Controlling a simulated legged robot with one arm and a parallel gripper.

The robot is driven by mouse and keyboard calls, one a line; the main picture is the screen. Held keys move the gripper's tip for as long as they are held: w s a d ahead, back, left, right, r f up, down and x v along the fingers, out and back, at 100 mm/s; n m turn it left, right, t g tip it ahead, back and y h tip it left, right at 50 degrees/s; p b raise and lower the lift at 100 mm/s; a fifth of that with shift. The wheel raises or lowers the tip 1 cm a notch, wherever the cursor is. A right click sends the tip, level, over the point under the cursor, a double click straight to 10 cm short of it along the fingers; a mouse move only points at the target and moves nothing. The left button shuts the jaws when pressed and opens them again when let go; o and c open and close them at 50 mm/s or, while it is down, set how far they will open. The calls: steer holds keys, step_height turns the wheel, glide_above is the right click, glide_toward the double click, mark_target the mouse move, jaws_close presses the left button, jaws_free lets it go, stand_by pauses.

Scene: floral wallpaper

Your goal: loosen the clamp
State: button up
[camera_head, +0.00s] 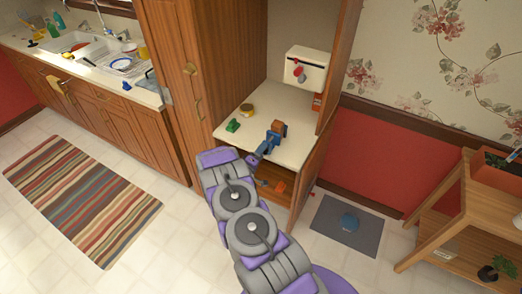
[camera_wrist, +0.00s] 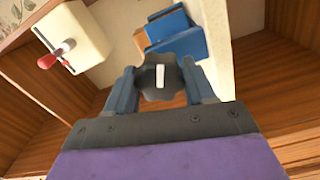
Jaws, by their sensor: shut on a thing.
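The blue clamp (camera_head: 270,142) sits near the front edge of the cabinet's white shelf, with a brown piece at its far side. In the wrist view the clamp's blue body (camera_wrist: 180,40) is just beyond my fingers. Its dark lobed knob (camera_wrist: 150,84), with a white mark, is between the two fingertips. My gripper (camera_wrist: 160,80) is shut on this knob. In the head view my gripper (camera_head: 254,158) meets the near end of the clamp, and my arm comes from below.
A white box (camera_head: 305,71) with a red handle is on the back wall; it also shows in the wrist view (camera_wrist: 88,38). A green object (camera_head: 233,125) and a yellow round item (camera_head: 246,109) lie left of the clamp. Wooden cabinet walls flank the shelf.

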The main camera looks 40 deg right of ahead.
steer(key=n, duration=0.2)
steer(key=n+p, duration=0.1)
steer(key=n, duration=0.1)
steer(key=shift+w+a+r, duration=0.25)
steer(key=shift+w, duration=0.15)
steer(key=n, duration=0.2)
steer(key=n+p, duration=0.1)
steer(key=n, duration=0.1)
steer(key=shift+s+f+n, duration=0.1)
steer(key=shift+f+n, duration=0.1)
steer(key=shift+n, duration=0.1)
steer(key=n, duration=0.6)
steer(key=shift+s+f+p, duration=0.15)
steer(key=shift+f+p, duration=0.1)
steer(key=shift+p, duration=0.05)
steer(key=shift+n, duration=0.7)
steer(key=shift+f, duration=0.1)
steer(key=shift+s+f, duration=0.1)
steer(key=shift+s, duration=0.1)
